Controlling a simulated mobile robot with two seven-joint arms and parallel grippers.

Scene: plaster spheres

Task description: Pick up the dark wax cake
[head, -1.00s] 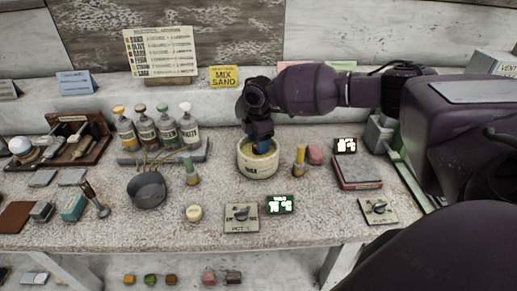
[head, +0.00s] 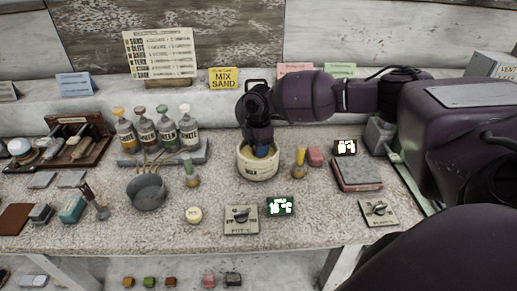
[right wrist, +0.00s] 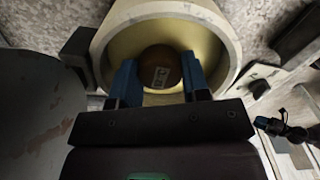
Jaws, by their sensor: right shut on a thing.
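The dark wax cake (right wrist: 160,62), a dark brown round piece with a small pale label, sits inside a cream pot (right wrist: 112,30) in the right wrist view. The blue fingers of my right gripper (right wrist: 160,82) are at its two sides and shut on it. In the head view my right gripper (head: 262,152) reaches down into the pot (head: 257,172), and the cake is hidden there. My left gripper is not in view.
A grey pan (head: 146,194) stands left of the pot, and a yellow-topped brush-like tool (head: 299,163) and pink block (head: 315,156) stand right. A switch plate (head: 241,220) and display (head: 280,206) lie in front. Bottles (head: 146,131) stand at the back left.

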